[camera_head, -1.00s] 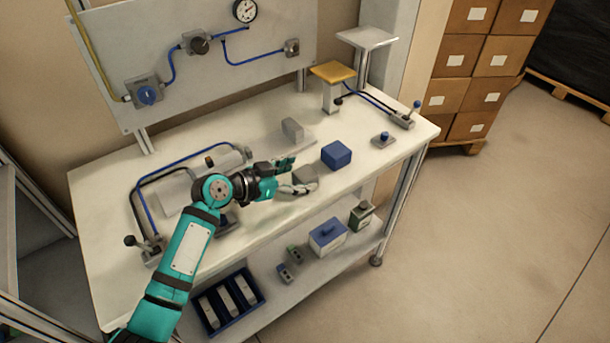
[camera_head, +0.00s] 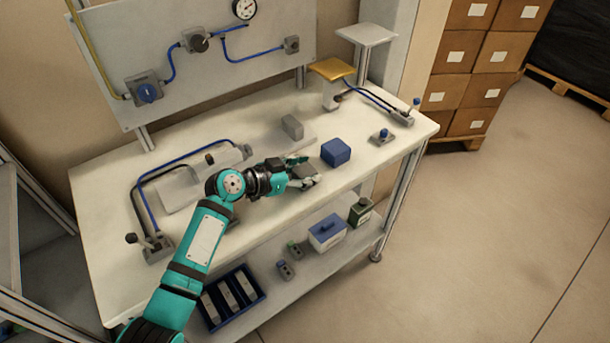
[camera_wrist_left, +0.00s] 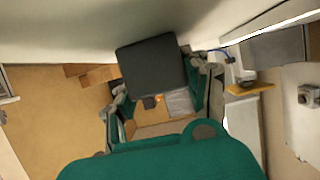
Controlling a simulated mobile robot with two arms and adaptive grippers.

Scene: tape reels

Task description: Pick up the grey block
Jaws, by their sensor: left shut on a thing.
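The grey block (camera_head: 305,171) is at my left gripper (camera_head: 303,171), near the front edge of the white workbench. The gripper is shut on it, with one finger on the far side and one on the near side. In the left wrist view the block is a dark square (camera_wrist_left: 152,72) between the fingers. I cannot tell whether it is clear of the bench top. A second, lighter grey block (camera_head: 292,127) stands farther back on the bench. My right gripper is not in view.
A blue block (camera_head: 336,152) sits just right of my left gripper. A yellow-topped stand (camera_head: 332,70), a blue-knobbed fitting (camera_head: 383,136) and a cabled lever box (camera_head: 403,117) are farther right. A cabled lever (camera_head: 150,244) is at the left. The front right bench top is clear.

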